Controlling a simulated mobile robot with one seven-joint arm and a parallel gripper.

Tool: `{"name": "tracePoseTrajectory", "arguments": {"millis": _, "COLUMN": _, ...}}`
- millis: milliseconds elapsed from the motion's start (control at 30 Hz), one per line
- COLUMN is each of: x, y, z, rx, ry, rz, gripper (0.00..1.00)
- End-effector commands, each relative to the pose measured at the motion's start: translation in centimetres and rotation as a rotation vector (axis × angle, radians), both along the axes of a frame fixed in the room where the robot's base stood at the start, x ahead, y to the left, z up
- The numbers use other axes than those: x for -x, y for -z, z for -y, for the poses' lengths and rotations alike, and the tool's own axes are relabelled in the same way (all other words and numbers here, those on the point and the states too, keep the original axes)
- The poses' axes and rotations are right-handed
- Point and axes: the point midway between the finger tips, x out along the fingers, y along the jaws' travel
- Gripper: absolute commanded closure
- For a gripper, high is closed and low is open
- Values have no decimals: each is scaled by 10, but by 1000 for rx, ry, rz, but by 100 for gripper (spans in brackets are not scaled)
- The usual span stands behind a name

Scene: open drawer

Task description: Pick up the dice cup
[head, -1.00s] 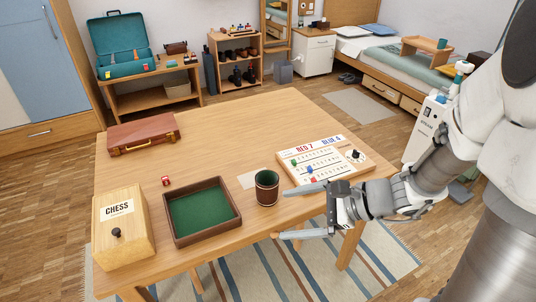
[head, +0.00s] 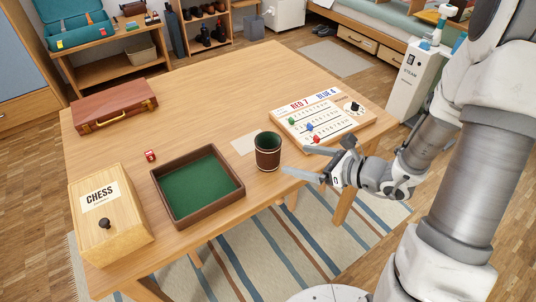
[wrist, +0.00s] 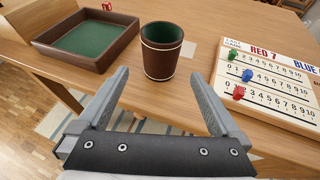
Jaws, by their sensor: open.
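The dice cup (head: 267,152) is a dark brown cup with a green inside and a pale rim line. It stands upright on the wooden table, right of the green-lined tray. In the wrist view the dice cup (wrist: 161,52) is ahead of the fingers, near the middle, its mouth up. My gripper (head: 296,163) is open and empty, to the right of the cup at the table's front edge. In the wrist view my gripper (wrist: 160,90) has its two fingers spread wide, with the cup beyond the tips and apart from them.
A brown dice tray (head: 199,186) and a CHESS box (head: 112,225) stand left of the cup. A red die (head: 150,155) lies behind the tray. A scoreboard (head: 318,116) lies right of the cup. A brown case (head: 115,105) is far left. The table's back middle is clear.

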Motion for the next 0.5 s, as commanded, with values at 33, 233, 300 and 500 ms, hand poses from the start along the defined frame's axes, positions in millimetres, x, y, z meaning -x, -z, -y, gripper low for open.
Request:
{"name": "tracePoseTrajectory", "arguments": {"millis": 33, "x": -6, "y": 8, "z": -11, "rx": -1, "ry": -8, "rz": 1, "gripper": 0}}
{"name": "tracePoseTrajectory", "arguments": {"millis": 233, "x": -31, "y": 25, "z": -43, "rx": 0, "ry": -7, "rz": 1, "gripper": 0}}
{"name": "tracePoseTrajectory", "arguments": {"millis": 300, "x": -39, "y": 29, "z": -52, "rx": 0, "ry": -6, "rz": 1, "gripper": 0}}
{"name": "tracePoseTrajectory", "arguments": {"millis": 500, "x": -51, "y": 36, "z": -68, "rx": 0, "ry": -3, "rz": 2, "gripper": 0}}
